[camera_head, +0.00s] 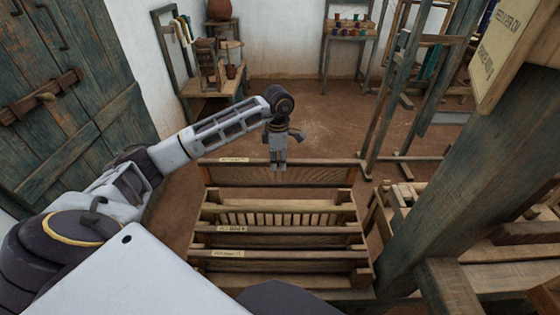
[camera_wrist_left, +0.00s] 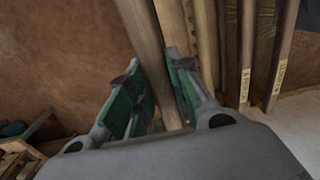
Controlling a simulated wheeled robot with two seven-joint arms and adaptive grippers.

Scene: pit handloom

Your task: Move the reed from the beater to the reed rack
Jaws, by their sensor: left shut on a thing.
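My left gripper (camera_head: 278,165) is over the far side of the wooden rack, pointing down. It is shut on the top bar of a long, labelled reed (camera_head: 315,174). In the left wrist view the green-padded fingers (camera_wrist_left: 155,88) sit either side of this wooden bar (camera_wrist_left: 148,35). The reed lies level across the far end of the reed rack (camera_head: 362,270). I cannot tell whether it rests in a slot or hangs just above. The beater cannot be clearly made out. My right gripper is not in view.
Other labelled reeds (camera_head: 300,254) stand in the rack nearer me. A thick loom post (camera_head: 450,185) rises close on the right. A bench (camera_head: 215,88) and a small shelf table (camera_head: 350,32) stand at the back. The earth floor (camera_head: 310,120) beyond the rack is clear.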

